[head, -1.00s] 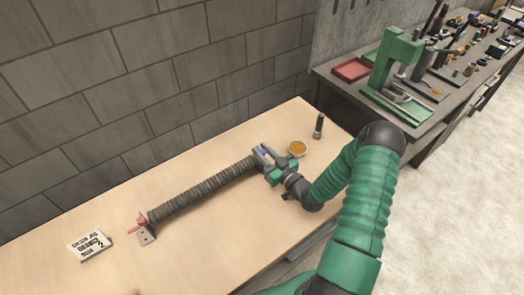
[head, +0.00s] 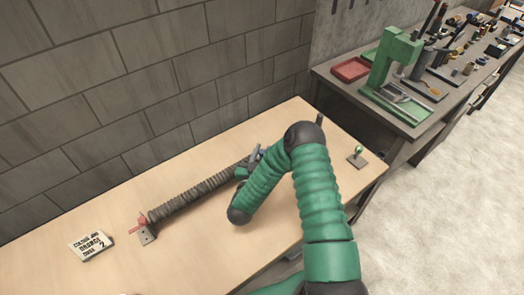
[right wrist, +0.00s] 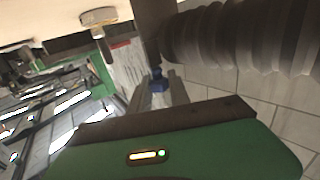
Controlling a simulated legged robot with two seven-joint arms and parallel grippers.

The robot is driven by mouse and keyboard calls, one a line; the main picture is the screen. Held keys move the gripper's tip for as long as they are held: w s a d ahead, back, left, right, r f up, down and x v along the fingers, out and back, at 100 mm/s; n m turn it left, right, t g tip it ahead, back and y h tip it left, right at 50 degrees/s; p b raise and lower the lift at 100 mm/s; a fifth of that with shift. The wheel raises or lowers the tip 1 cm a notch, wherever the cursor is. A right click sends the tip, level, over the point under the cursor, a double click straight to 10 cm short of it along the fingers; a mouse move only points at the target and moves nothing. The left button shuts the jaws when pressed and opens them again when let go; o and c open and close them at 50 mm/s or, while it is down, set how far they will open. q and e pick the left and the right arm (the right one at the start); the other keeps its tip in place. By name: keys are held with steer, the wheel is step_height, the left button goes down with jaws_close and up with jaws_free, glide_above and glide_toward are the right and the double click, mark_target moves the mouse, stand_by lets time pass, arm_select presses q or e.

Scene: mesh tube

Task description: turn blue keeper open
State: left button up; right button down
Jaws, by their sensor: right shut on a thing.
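The ribbed grey mesh tube (head: 200,192) lies along the table, with a red keeper (head: 139,222) and a metal bracket (head: 148,236) at its left end. My right gripper (head: 254,158) is at the tube's right end, partly hidden by my green arm. In the right wrist view the blue keeper (right wrist: 157,85) sits between the two grey fingertips, which are shut on it. The tube shows beside it at the upper right (right wrist: 245,40). How far the keeper is turned cannot be told. My left gripper is not in view.
A labelled card (head: 90,244) lies at the table's left. A small stand with a green ball (head: 358,154) is near the right edge. A dark upright cylinder (head: 320,118) is behind my elbow. A brick wall (head: 150,70) backs the table. A tool bench (head: 410,125) stands beyond.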

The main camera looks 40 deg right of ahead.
steer(key=shift+m+g+h, duration=0.6)
steer(key=shift+m+g, duration=0.5)
steer(key=shift+g, duration=0.5)
steer(key=shift+m+g+h, duration=0.6)
steer(key=shift+m+g, duration=0.5)
steer(key=shift+g, duration=0.5)
steer(key=shift+r, duration=0.1)
steer(key=c, duration=1.2)
jaws_free()
steer(key=shift+w, duration=0.1)
steer(key=s+a+b, duration=0.2)
steer(key=a, duration=1.4)
steer(key=shift+s+a, duration=0.15)
steer(key=shift+a, duration=0.2)
